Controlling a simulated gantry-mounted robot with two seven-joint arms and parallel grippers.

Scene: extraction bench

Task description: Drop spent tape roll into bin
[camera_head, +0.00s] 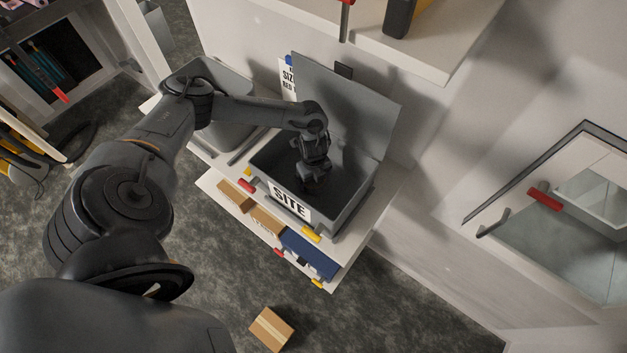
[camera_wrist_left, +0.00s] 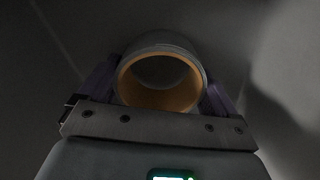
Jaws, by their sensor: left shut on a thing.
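The spent tape roll (camera_wrist_left: 160,80), a grey ring with an orange-tan inner core, sits between the two fingers of my left gripper (camera_wrist_left: 160,88) in the left wrist view. The fingers are shut on its sides. In the head view my left gripper (camera_head: 312,186) points down inside the grey open bin (camera_head: 345,222) with the SITE label; its lid stands raised behind. The roll cannot be made out in the head view, and the gripper's tips are in shadow there. My right gripper is not in view.
Another grey bin (camera_head: 232,132) stands left of the SITE bin. A shelf below holds cardboard boxes (camera_head: 236,196) and a blue box (camera_head: 309,254). A white shelf (camera_head: 440,52) overhangs at the upper right. A cardboard box (camera_head: 271,330) lies on the carpet.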

